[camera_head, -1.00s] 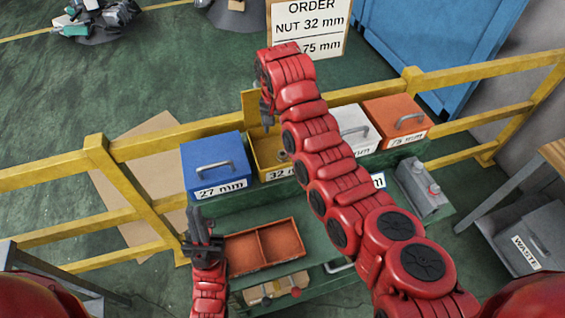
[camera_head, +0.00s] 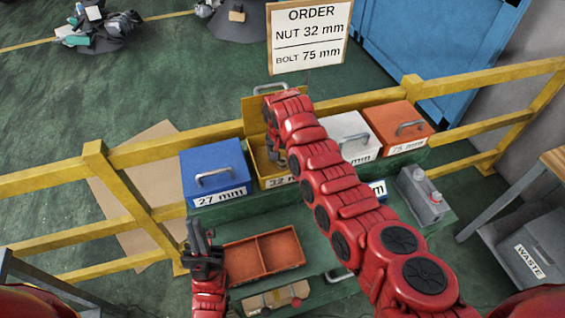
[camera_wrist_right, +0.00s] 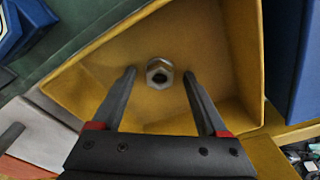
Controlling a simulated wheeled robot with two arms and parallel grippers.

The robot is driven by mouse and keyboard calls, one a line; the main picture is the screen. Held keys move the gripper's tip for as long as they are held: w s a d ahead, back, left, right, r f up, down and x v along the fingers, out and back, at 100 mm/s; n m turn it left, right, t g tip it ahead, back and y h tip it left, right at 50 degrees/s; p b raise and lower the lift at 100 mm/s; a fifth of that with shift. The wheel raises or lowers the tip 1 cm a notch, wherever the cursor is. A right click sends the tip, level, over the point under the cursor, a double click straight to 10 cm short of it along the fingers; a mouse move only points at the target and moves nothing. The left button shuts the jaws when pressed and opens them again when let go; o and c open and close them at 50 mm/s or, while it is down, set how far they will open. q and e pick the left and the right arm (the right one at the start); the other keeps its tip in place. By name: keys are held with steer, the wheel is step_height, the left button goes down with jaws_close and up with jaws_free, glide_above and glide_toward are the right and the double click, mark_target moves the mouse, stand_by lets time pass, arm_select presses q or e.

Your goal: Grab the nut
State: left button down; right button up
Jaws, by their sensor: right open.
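In the right wrist view a grey metal nut (camera_wrist_right: 160,73) lies on the floor of the yellow box (camera_wrist_right: 225,28). My right gripper (camera_wrist_right: 160,78) is open, its two black fingers pointing into the box on either side of the nut, with gaps to it. In the head view the yellow 32 mm box (camera_head: 257,128) has its lid raised, and my right arm covers much of it and hides the nut. My left gripper (camera_head: 198,240) is in front of the blue box, beside the orange tray; I cannot tell its jaw state.
A blue 27 mm box (camera_head: 214,168) stands left of the yellow box. A white box (camera_head: 350,133) and an orange 75 mm box (camera_head: 398,125) stand to the right. The two-part orange tray (camera_head: 265,256) lies on the lower shelf. A sign (camera_head: 308,37) reads nut 32 mm, bolt 75 mm.

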jaws_close()
steer(key=shift+r, duration=0.15)
